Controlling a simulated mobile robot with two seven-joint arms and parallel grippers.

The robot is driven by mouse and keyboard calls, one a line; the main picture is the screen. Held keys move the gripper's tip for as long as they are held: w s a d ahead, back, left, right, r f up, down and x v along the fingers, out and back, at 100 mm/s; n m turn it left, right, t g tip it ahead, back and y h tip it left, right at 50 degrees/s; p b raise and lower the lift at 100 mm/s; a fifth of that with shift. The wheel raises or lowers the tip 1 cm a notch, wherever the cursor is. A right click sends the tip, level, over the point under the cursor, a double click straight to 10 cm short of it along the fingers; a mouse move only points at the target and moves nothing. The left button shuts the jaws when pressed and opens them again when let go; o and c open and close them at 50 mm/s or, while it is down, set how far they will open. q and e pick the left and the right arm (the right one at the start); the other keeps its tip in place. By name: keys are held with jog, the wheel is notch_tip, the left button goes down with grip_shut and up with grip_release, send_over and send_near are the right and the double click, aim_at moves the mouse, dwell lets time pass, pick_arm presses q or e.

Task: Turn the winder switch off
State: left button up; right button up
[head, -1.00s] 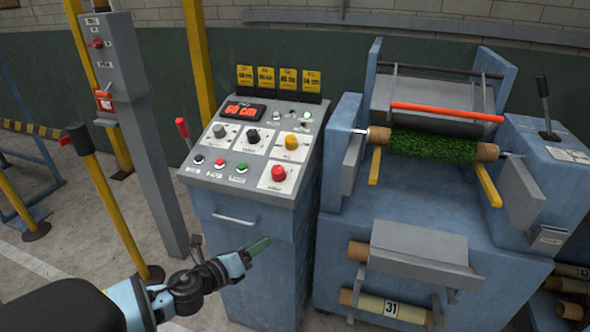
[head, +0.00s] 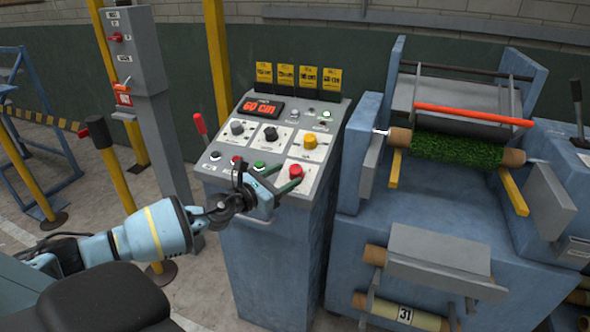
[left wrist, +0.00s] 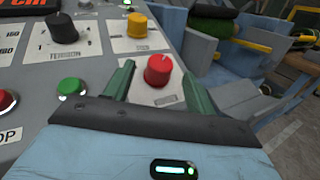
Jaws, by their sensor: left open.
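The control panel (head: 222,170) tops a blue-grey cabinet and carries several knobs and buttons. A red knob (head: 295,171) sits on a white plate at its lower right corner. In the left wrist view the red knob (left wrist: 158,71) stands between the two green fingers, with a gap on each side. I cannot read which control is labelled winder. My left gripper (head: 286,177) is open and empty over the panel's front right edge. A black knob (left wrist: 62,27) marked tension and a yellow knob (left wrist: 137,25) lie beyond it. My right gripper is not in view.
A green button (left wrist: 71,87) and a red button (left wrist: 5,101) are left of the gripper. A red-tipped lever (head: 199,124) stands at the panel's left edge. The machine with a green turf roll (head: 457,150) stands close on the right.

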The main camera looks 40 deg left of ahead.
aim_at(296, 168)
pick_arm(q)
jog(key=shift+w+d, duration=0.25)
jog(key=shift+w, duration=0.9)
jog(key=shift+w+d, duration=0.2)
jog(key=shift+w, duration=0.9)
jog(key=c, duration=1)
